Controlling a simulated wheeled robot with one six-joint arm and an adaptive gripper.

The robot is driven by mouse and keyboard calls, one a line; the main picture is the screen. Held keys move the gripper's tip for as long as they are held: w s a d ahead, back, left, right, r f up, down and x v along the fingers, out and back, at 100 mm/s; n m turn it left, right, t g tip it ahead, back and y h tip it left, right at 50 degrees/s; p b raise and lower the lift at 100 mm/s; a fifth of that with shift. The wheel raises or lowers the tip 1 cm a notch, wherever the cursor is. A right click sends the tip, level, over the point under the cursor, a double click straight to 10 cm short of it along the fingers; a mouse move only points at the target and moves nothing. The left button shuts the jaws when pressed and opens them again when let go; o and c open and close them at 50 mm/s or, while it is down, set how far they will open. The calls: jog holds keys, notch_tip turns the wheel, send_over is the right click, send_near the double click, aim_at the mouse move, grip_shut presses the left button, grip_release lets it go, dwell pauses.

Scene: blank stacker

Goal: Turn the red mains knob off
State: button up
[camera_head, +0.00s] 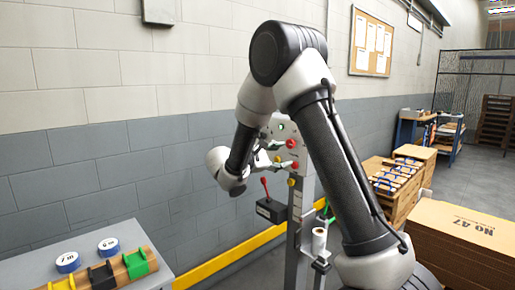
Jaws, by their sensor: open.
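A grey upright control panel (281,128) stands near the middle, partly behind my arm. A round red knob (291,143) shows on its face, with smaller red parts lower down by the fingers. I cannot tell for sure which one is the mains knob, or its setting. My gripper (287,155) reaches in from the left, its fingers open in front of the panel, close to the red knob. I cannot tell whether they touch anything.
Below the gripper is a black box (270,211) with a red-handled lever (265,187). A yellow button (291,183) sits on the post. Cardboard boxes (455,235) fill the right. A yellow floor rail (225,260) runs along the wall.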

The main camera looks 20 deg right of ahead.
aim_at(289, 144)
jog(key=shift+t+h, duration=0.4)
jog(key=shift+t, duration=0.3)
jog(key=w+d+r, duration=0.1)
jog(key=w+d, duration=0.1)
jog(key=d, duration=0.1)
jog(key=w+d+r, duration=0.1)
jog(key=w+d, duration=0.1)
jog(key=shift+w+d+r, duration=0.1)
jog(key=shift+d+r, duration=0.15)
jog(key=shift+r, duration=0.1)
jog(key=c, duration=1)
